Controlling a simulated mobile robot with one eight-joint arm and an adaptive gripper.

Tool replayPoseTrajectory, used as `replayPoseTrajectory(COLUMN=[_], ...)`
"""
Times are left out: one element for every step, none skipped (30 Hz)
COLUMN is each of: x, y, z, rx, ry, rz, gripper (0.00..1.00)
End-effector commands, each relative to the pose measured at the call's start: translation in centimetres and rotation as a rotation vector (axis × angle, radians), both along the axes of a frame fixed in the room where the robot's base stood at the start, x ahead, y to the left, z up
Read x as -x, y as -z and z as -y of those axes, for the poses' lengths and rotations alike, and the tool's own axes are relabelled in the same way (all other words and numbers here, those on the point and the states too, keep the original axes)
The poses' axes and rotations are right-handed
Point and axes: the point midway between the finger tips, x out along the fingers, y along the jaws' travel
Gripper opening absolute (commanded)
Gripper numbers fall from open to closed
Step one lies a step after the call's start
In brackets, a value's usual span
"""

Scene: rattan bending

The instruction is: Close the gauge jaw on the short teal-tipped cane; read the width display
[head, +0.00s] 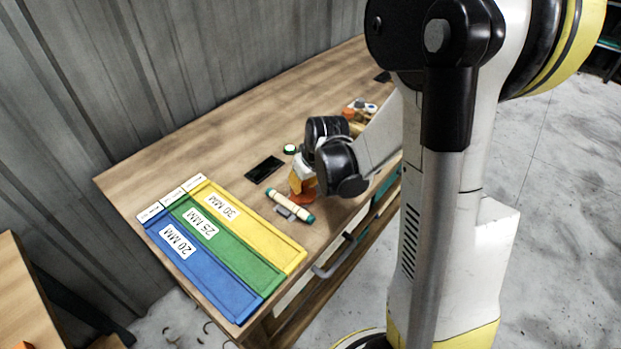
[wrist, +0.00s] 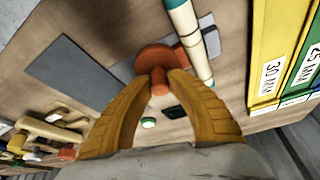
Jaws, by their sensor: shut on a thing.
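The short cane (head: 290,207) is pale with teal tips and lies near the table's front edge. In the wrist view the cane (wrist: 187,28) runs down past the right of my fingers. A grey gauge part (head: 283,211) sits against it; which jaw faces touch is too small to tell. My gripper (wrist: 160,78) is shut on an orange-red knob (wrist: 159,88) with a round orange disc beside it. In the head view my gripper (head: 302,190) is just right of the cane. A dark display panel (head: 264,169) lies behind the cane; no figures are legible on it.
Blue (head: 203,265), green (head: 228,246) and yellow (head: 252,229) trays marked 20, 25 and 30 MM lie left. Small coloured items (head: 360,108) lie beyond my wrist. Bare table is free behind the panel.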

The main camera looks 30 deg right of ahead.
Motion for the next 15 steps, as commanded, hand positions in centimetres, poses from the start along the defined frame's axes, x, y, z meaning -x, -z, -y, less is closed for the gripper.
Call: replayPoseTrajectory(x=[0.21,0.23,0.22,0.22,0.22,0.23,0.23,0.23,0.24,0.24,0.23,0.22,0.21,0.21,0.2], y=[0.08,0.08,0.08,0.08,0.08,0.08,0.08,0.08,0.08,0.08,0.08,0.08,0.07,0.07,0.07], z=[-0.64,-0.68,-0.69,-0.7,-0.72,-0.74,-0.75,-0.77,-0.77,-0.75,-0.73,-0.69,-0.66,-0.64,-0.61], rx=[-0.01,-0.011,-0.011,-0.011,-0.011,-0.012,-0.012,-0.013,-0.013,-0.012,-0.012,-0.011,-0.011,-0.011,-0.01], ry=[-0.005,-0.006,-0.006,-0.006,-0.006,-0.006,-0.006,-0.007,-0.007,-0.006,-0.006,-0.006,-0.006,-0.006,-0.005], rz=[-0.004,-0.004,-0.004,-0.004,-0.004,-0.004,-0.004,-0.005,-0.005,-0.005,-0.005,-0.005,-0.004,-0.004,-0.004], gripper=[0.0,0.0,0.0,0.0,0.0,0.01,0.02,0.02,0.36,0.44,0.44,0.44,0.44,0.44,0.44])
